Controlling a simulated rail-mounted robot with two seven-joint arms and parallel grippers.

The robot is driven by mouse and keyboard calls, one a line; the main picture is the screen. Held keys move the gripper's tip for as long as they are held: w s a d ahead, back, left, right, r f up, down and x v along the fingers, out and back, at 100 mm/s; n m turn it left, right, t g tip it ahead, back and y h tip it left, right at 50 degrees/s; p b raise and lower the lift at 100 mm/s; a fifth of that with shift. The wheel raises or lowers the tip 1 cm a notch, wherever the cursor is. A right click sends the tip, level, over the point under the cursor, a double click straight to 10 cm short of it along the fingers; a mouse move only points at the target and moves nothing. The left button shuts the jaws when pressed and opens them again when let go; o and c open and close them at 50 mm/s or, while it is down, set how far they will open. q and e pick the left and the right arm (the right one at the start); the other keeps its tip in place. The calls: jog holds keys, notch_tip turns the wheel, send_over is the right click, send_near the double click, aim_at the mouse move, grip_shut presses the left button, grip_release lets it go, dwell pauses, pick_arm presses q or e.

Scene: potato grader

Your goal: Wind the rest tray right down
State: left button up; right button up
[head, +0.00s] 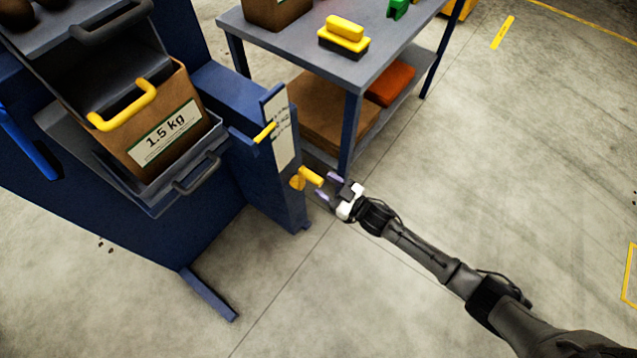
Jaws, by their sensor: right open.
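The grey rest tray (160,202) is at the left on the blue grader frame, with a cardboard box (150,125) marked 1.5 kg in it. A yellow crank handle (310,176) sticks out low on the frame's right post (285,205). A yellow pointer (265,132) stands against a white scale strip (283,140) above the crank. My right gripper (328,186) is open and empty, its purple-tipped fingers just right of the crank's grip. Whether they touch it I cannot tell. My left gripper is out of view.
A blue-legged grey table (370,70) stands behind, with a yellow-and-black block (344,36) on top and an orange item (390,84) on its lower shelf. A blue foot (208,294) juts from the grader. The concrete floor at the right is clear.

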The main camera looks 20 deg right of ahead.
aim_at(319, 181)
jog(key=shift+b+x, duration=0.5)
jog(key=shift+x, duration=1.2)
jog(key=shift+c, duration=0.5)
grip_shut()
